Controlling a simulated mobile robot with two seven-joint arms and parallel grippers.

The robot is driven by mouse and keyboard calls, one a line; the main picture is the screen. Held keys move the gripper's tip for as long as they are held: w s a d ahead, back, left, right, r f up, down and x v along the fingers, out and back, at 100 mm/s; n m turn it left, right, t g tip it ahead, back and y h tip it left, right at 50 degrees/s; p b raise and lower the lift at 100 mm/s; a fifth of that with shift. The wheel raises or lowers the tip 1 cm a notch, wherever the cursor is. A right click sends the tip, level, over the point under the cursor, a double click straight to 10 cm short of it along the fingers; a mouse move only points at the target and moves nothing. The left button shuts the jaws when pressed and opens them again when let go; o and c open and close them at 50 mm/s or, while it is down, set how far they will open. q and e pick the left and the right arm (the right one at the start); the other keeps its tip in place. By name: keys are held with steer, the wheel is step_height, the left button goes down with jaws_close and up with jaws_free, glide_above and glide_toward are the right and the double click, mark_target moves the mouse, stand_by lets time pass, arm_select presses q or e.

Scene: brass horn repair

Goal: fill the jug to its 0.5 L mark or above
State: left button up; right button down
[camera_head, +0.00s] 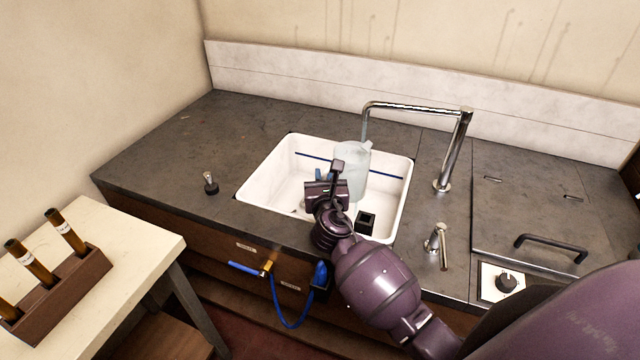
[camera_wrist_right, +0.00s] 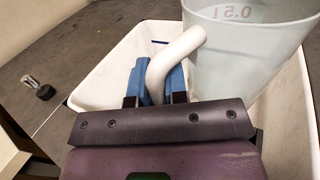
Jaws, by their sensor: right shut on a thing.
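The jug (camera_head: 355,172) is a translucent pale vessel, roughly upright over the white sink (camera_head: 262,172) and under the tap spout. I cannot tell the water level. My left gripper is out of view.
A chrome lever (camera_head: 437,244) stands right of the sink. A black square object (camera_head: 366,222) is in the sink. A small dark-based knob (camera_head: 210,184) stands on the left counter. A blue hose (camera_head: 285,312) hangs in front. Left counter is mostly clear.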

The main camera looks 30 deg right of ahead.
mark_target(338, 153)
steer(key=shift+w+d, duration=0.7)
steer(key=shift+d, duration=0.15)
steer(key=shift+w+d+b, duration=0.35)
steer(key=shift+w+d, duration=0.95)
steer(key=shift+d, duration=0.2)
steer(key=shift+w+d+b, duration=0.3)
steer(key=shift+w+d, duration=0.95)
steer(key=shift+d, duration=0.25)
steer(key=shift+w+d, duration=0.1)
steer(key=shift+r, duration=0.1)
stand_by(0.7)
